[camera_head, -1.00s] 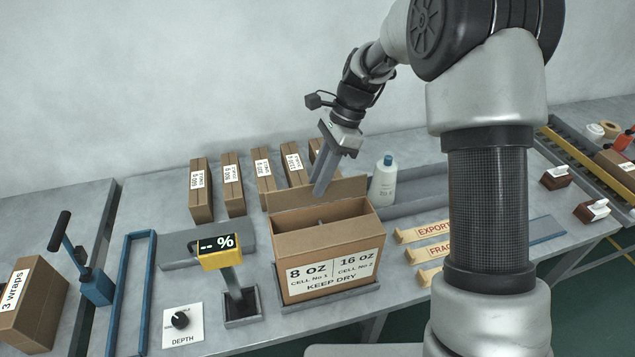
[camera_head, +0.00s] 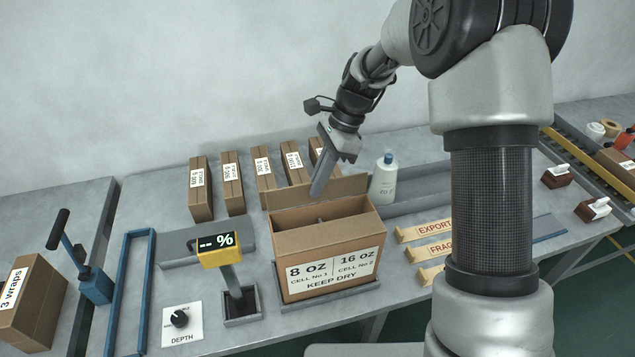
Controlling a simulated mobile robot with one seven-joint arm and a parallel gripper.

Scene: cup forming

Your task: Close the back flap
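An open cardboard carton (camera_head: 325,245) stands upright on a grey plate, its front label reading 8 oz, 16 oz and KEEP DRY. A divider shows inside it. Its back flap (camera_head: 345,189) stands up along the rear edge and leans slightly backward.
A white bottle (camera_head: 384,180) stands close behind the carton's right side. Several closed boxes (camera_head: 232,185) line up behind it. A yellow percent display (camera_head: 219,250) on a post stands just left. Label strips (camera_head: 424,231) lie to the right.

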